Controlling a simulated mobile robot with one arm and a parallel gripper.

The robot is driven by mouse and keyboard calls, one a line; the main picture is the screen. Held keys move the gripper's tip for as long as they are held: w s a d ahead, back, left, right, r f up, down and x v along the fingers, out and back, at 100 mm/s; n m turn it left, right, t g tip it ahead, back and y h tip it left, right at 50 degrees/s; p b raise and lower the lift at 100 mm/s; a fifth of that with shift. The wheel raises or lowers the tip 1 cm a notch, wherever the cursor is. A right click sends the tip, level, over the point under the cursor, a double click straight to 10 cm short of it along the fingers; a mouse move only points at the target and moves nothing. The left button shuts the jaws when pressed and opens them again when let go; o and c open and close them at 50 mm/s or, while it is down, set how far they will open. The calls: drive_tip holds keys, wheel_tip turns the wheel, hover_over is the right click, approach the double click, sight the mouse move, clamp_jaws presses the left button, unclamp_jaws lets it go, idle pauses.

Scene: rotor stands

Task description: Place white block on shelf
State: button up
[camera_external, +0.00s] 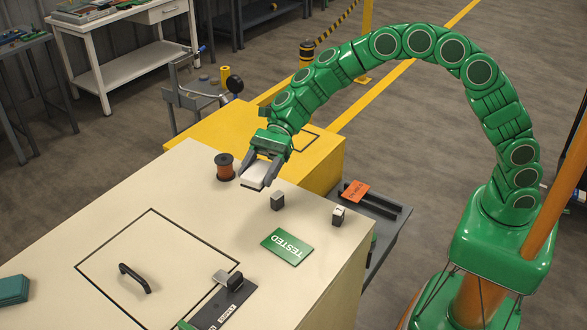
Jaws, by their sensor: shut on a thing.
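My gripper (261,169), at the end of the green arm, is shut on a white block (256,175). The gripper points down with the block between its two grey fingers, over the back edge of the cream bench top (185,230). I cannot tell whether the block touches the bench top or is held just above it. A white table (125,66) with a lower shelf stands far off at the upper left. I cannot tell whether that is the shelf of the task.
A copper-coloured spool (225,168) stands just left of the block. Two small grey blocks (277,201) (338,215), a green TESTED plate (287,246) and a black handle (134,278) are on the bench. A yellow box (312,160) stands behind.

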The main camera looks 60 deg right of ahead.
drive_tip(key=shift+s+d+r, duration=0.5)
drive_tip(key=shift+s+d, duration=0.2)
drive_tip(key=shift+s, duration=0.15)
drive_tip(key=shift+s+d+r, duration=0.45)
drive_tip(key=shift+s+d, duration=0.2)
drive_tip(key=shift+s, duration=0.15)
